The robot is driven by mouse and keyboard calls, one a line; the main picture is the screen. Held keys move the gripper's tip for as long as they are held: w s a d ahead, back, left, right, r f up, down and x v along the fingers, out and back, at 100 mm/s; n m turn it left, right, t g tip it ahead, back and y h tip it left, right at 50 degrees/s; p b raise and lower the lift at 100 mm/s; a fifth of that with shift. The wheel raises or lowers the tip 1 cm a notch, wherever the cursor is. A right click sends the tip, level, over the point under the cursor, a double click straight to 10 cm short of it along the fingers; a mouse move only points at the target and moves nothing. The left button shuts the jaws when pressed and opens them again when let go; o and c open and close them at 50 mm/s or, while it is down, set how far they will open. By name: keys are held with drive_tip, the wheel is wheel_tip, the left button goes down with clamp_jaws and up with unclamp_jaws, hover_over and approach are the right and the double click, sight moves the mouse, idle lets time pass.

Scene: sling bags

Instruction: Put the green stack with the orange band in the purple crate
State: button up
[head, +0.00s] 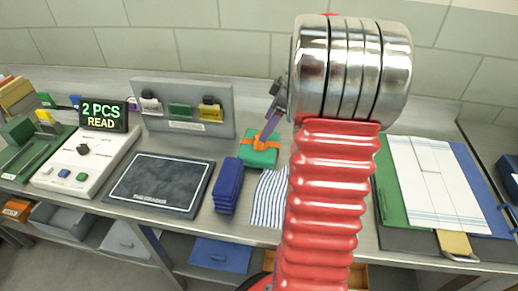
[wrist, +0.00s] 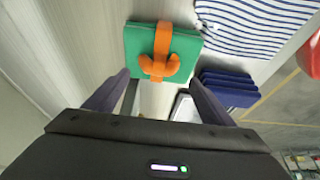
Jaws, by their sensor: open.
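The green stack (head: 265,161) with its orange band (head: 261,144) lies on the metal table, left of my arm. In the wrist view the green stack (wrist: 137,44) is just ahead of the fingers, and the orange band (wrist: 162,42) ends in a curved loop. My gripper (head: 271,122) is open and empty, pointing down at the stack; in the wrist view its fingers (wrist: 158,82) are spread to either side of the loop. I cannot tell whether they touch. No crate that I can see is clearly purple; a blue bin (head: 220,254) is under the table.
A dark blue stack (head: 228,184) and a striped cloth (head: 268,198) lie close to the green stack. Left are a dark board (head: 160,183) and a control box (head: 84,162). A grey rack (head: 184,92) stands behind. Green and white sheets (head: 432,180) lie right.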

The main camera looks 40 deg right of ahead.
drive_tip(key=shift+x, duration=2.6)
drive_tip(key=shift+w+d, duration=0.1)
drive_tip(key=shift+w, duration=0.05)
drive_tip(key=shift+c, duration=0.4)
clamp_jaws()
drive_tip(key=shift+r, duration=0.15)
wheel_tip(320, 180, up, 10)
